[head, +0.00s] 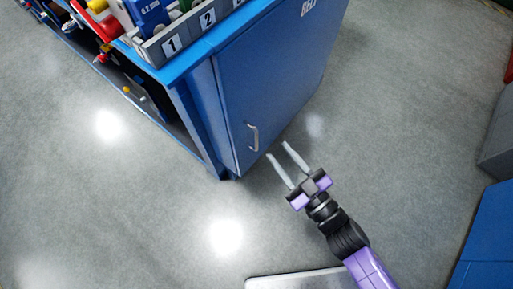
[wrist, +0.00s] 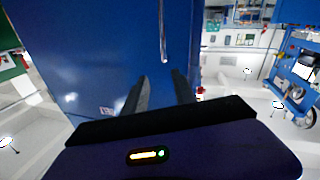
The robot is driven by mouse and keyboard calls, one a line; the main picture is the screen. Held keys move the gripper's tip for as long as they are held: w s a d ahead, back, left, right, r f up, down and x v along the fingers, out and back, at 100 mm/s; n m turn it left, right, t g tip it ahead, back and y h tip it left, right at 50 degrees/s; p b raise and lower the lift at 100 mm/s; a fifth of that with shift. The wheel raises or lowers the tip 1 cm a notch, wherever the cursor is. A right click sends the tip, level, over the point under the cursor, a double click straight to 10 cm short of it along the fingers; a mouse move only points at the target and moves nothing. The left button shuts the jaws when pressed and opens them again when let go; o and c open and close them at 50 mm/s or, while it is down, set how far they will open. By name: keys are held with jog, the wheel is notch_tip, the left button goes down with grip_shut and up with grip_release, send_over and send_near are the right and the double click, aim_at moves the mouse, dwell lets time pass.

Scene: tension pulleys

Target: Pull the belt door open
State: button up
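The belt door (head: 270,80) is the blue side panel of the cabinet, with white lettering at its top. It looks closed. Its silver bar handle (head: 253,137) is near the door's lower left edge in the head view. My gripper (head: 277,151) is open, its two grey fingers pointing toward the door, just right of and below the handle and apart from it. In the wrist view the blue door (wrist: 90,50) fills the left and middle, and the handle (wrist: 162,35) is above and ahead of my open fingers (wrist: 161,82). Nothing is between the fingers.
The cabinet top holds a grey bin rack (head: 168,45) with number labels and coloured items. Open shelves (head: 135,95) lie on the cabinet's left. Grey floor (head: 400,110) is free around my arm. A blue object (head: 485,245) and a grey box (head: 497,140) stand at the right.

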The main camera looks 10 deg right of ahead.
aim_at(257, 142)
notch_tip(257, 142, down, 7)
jog(key=w+a+m+g, duration=0.1)
jog(key=w+a, duration=0.1)
jog(key=shift+y, duration=0.4)
jog(key=x, duration=0.7)
jog(key=shift+w, duration=0.3)
jog(key=shift+r, duration=0.1)
grip_shut()
jog(key=shift+d, duration=0.1)
dwell(0.5)
